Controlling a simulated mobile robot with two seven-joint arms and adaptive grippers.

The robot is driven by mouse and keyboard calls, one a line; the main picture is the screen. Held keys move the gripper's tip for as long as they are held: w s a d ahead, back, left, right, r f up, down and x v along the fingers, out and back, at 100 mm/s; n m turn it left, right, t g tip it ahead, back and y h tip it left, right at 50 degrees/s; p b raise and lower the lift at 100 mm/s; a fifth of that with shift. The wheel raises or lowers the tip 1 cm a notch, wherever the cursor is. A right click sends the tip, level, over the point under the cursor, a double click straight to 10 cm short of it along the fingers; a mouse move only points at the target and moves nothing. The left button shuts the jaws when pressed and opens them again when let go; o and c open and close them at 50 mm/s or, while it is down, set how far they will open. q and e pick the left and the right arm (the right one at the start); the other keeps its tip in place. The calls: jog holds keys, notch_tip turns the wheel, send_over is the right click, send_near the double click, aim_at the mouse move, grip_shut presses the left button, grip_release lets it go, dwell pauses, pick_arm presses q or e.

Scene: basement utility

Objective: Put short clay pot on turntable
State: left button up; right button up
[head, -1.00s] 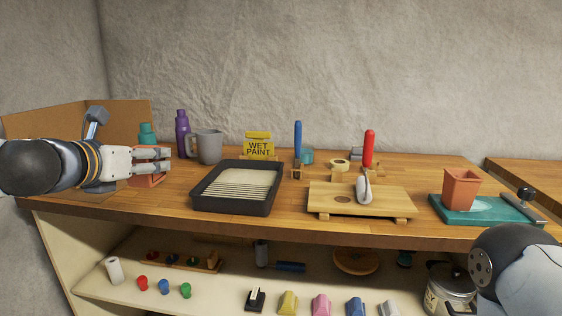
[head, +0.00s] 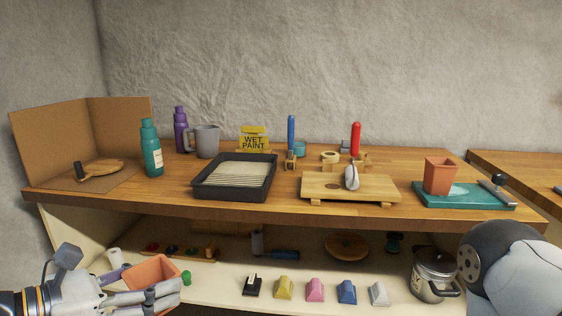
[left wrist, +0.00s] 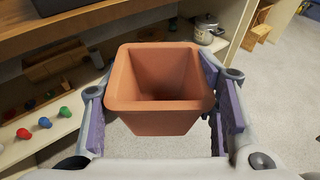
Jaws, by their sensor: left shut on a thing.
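The short clay pot (head: 152,270) is a square, open-topped terracotta pot, held in my left gripper (head: 168,293) at the lower left, in front of the bench. In the left wrist view the pot (left wrist: 158,122) sits upright between the two purple-padded fingers, its mouth open and empty. A round wooden disc (head: 347,246) lies on the lower shelf, low and flat like a turntable. Another round wooden piece with a dark upright part (head: 103,169) is in the cardboard corner on the bench top. I cannot tell which is the turntable. My right gripper is out of view.
A taller clay pot (head: 440,176) stands on a teal board (head: 470,200) at the right. A teal bottle (head: 152,150), paint tray (head: 205,190) and wooden stand (head: 335,194) occupy the bench top. The lower shelf holds several coloured blocks and a metal pot (head: 432,273).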

pick_arm(q)
jog(key=s+d+f+m+g+h, duration=0.2)
jog(key=s+f, duration=0.2)
jog(key=s, duration=0.1)
jog(key=shift+d+f, duration=0.25)
jog(key=shift+d, duration=0.1)
jog(key=shift+w+a, duration=0.1)
dwell(0.4)
